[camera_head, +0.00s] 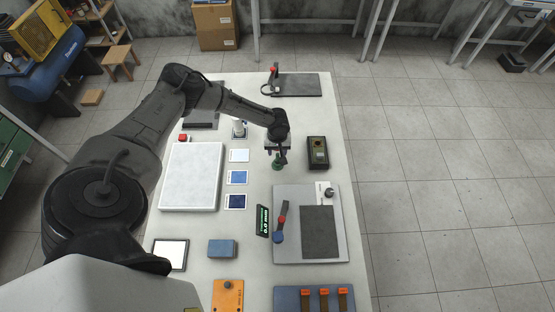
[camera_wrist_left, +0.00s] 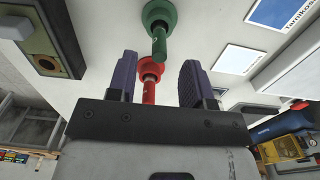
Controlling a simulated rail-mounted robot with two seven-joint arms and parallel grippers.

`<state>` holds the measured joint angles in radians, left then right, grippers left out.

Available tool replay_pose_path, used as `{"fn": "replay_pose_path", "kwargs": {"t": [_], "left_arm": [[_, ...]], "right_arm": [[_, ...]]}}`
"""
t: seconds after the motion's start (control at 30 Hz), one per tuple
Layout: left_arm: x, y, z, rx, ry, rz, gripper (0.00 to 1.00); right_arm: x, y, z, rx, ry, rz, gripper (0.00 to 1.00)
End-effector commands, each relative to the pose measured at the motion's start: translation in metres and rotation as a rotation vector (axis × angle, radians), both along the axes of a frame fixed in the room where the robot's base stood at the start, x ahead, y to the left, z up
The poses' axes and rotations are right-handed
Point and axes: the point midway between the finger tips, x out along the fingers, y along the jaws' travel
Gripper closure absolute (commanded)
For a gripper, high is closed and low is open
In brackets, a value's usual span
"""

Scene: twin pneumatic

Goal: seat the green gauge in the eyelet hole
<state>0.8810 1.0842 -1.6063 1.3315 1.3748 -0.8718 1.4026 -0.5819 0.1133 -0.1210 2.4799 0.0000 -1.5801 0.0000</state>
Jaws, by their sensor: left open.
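The green gauge (camera_head: 277,163) stands on the white table just in front of my left gripper in the head view. In the left wrist view the green gauge (camera_wrist_left: 160,35) shows a round flange and a stem, beyond the fingertips. My left gripper (camera_wrist_left: 157,75) is open and its two purple fingers are not around the green gauge. A red gauge-like piece (camera_wrist_left: 150,75) shows between the fingers in that picture; whether it lies between them in depth I cannot tell. My right gripper is not in view.
A dark box with an amber round face (camera_head: 318,153) stands right of the gripper. Several cards, one of them pale blue (camera_head: 237,177), lie to the left beside a white slab (camera_head: 191,177). A grey plate (camera_head: 335,198) with a dark pad lies in front.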

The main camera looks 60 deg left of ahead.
Motion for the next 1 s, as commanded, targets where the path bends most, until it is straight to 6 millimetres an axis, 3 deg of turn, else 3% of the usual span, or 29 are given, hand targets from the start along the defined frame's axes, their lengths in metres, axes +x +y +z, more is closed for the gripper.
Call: {"fn": "replay_pose_path", "kwargs": {"t": [0.17,0.5,0.8,1.0], "left_arm": [[0.0,-0.001,-0.01,0.001,0.002,0.0,0.54],[0.0,-0.004,-0.05,0.0,0.001,0.0,0.54],[-0.001,-0.004,-0.054,0.0,0.001,0.0,0.54],[0.0,-0.004,-0.053,0.0,0.001,0.0,0.71]], "right_arm": [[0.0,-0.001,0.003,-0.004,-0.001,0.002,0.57],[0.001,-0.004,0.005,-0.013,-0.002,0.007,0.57],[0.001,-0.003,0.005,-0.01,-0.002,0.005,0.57],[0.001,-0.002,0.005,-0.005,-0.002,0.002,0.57]]}}
